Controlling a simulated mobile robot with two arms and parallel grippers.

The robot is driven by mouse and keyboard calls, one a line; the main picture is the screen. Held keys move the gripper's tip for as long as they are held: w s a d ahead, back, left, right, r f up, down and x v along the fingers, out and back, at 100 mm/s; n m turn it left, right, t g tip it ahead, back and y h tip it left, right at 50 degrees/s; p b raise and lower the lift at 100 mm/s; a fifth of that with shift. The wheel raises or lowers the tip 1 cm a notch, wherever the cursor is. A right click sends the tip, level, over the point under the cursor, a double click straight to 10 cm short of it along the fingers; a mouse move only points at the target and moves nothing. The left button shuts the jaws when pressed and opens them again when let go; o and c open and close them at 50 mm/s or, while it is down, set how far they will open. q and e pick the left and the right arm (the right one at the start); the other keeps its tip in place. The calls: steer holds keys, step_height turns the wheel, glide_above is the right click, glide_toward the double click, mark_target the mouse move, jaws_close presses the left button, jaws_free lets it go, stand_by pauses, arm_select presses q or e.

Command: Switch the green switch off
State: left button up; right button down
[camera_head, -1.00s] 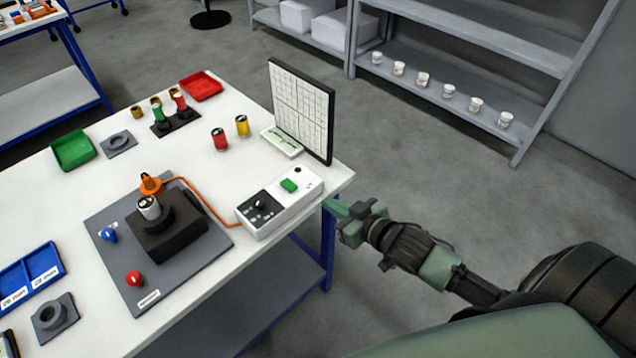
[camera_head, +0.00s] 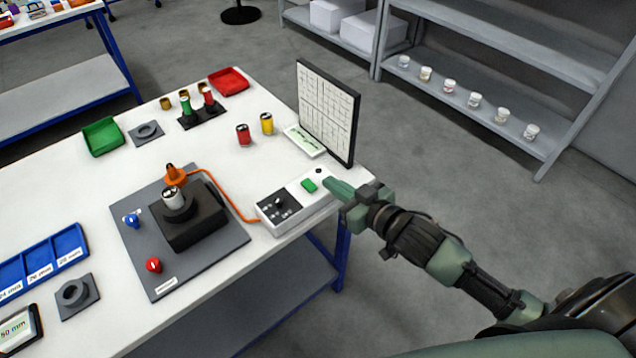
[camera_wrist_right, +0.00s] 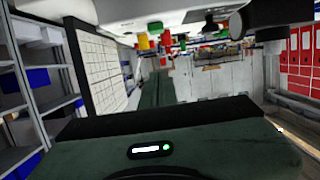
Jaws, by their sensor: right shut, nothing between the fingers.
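The green switch (camera_head: 309,185) sits on top of a white control box (camera_head: 324,191) near the right edge of the table. My right gripper (camera_head: 329,183) is shut and empty. Its fingertips are just to the right of the green switch, over the end of the box; I cannot tell whether they touch it. My left gripper is not in view.
A gridded panel (camera_head: 327,110) stands behind the box. A black fixture (camera_head: 190,222) on a grey plate stands to the left. Red (camera_head: 243,135) and yellow (camera_head: 267,123) cylinders stand behind. A shelf (camera_head: 470,110) stands across the open floor.

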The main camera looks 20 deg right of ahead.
steer(key=p, duration=0.1)
glide_above(318, 195)
steer(key=shift+w+f, duration=0.15)
steer(key=shift+f, duration=0.4)
step_height(318, 195, down, 3)
steer(key=shift+r+p, duration=0.1)
steer(key=shift+p, duration=0.2)
steer(key=shift+f, duration=0.7)
steer(key=shift+f, duration=0.2)
